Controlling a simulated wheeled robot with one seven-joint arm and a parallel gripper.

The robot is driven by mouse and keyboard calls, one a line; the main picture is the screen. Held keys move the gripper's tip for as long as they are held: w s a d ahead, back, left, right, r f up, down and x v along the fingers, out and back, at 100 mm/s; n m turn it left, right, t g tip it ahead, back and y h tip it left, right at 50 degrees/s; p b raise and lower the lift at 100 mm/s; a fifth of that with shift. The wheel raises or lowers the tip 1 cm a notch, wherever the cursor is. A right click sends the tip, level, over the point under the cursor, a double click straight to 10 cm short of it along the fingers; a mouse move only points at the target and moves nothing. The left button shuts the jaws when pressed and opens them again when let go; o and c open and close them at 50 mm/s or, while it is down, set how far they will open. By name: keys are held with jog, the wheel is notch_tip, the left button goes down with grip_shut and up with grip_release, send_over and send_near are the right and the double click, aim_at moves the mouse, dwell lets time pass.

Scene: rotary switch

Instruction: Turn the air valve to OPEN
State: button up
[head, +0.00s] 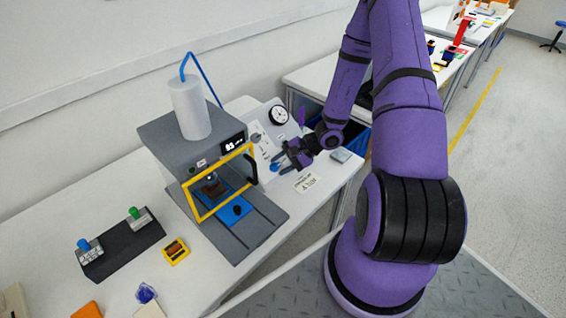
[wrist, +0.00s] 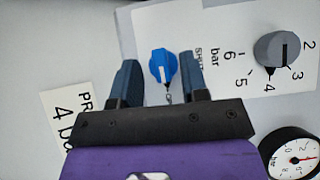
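The air valve appears to be the blue knob (wrist: 163,66) on the white panel (wrist: 222,22). It also shows in the head view (head: 275,167), partly hidden by my gripper. In the wrist view my gripper (wrist: 163,72) is open, with one finger on each side of the knob and visible gaps between. I cannot tell how deep the fingertips reach along it. The word SHUT stands right of the knob, partly hidden by the right finger. No OPEN label is readable. A small grey piece shows just below the knob.
A grey dial knob (wrist: 280,50) with a bar scale sits right of the valve, its pointer near 4. A round pressure gauge (wrist: 291,155) is below it. A printed card (wrist: 75,108) lies at left. The grey press (head: 185,145) with its yellow frame (head: 193,208) stands left of the panel.

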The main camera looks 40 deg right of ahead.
jog(key=shift+d+r, duration=0.1)
jog(key=shift+d, duration=0.15)
jog(key=shift+d+r, duration=0.15)
jog(key=shift+d, duration=0.1)
jog(key=v, duration=1)
jog(key=shift+o, duration=0.2)
jog(key=shift+s, duration=0.1)
